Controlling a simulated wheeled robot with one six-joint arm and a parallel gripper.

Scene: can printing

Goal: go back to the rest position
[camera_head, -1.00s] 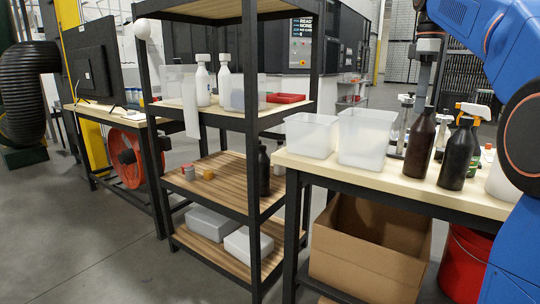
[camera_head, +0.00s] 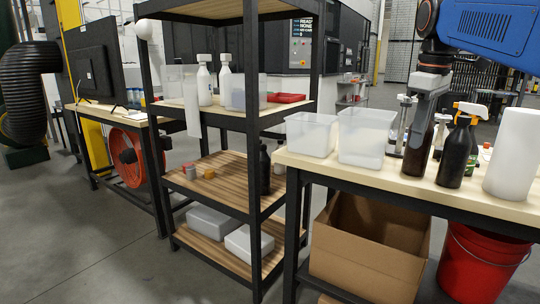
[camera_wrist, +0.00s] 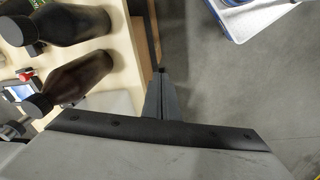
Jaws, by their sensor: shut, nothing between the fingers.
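My gripper (camera_head: 415,142) hangs from the blue arm at the upper right of the head view, its fingers pointing down. The fingers are shut with nothing between them. In the wrist view the closed fingers (camera_wrist: 160,82) point past the table edge, over the grey floor. In the head view the gripper overlaps a brown bottle (camera_head: 423,160) and partly hides it. I cannot tell the exact gap, but the gripper does not hold the bottle.
The table (camera_head: 400,186) holds two clear bins (camera_head: 366,137), a dark spray bottle (camera_head: 457,155) and a white cylinder (camera_head: 512,155). A cardboard box (camera_head: 365,262) and a red bucket (camera_head: 482,265) stand beneath. A black shelf (camera_head: 225,205) stands left. Floor at front left is clear.

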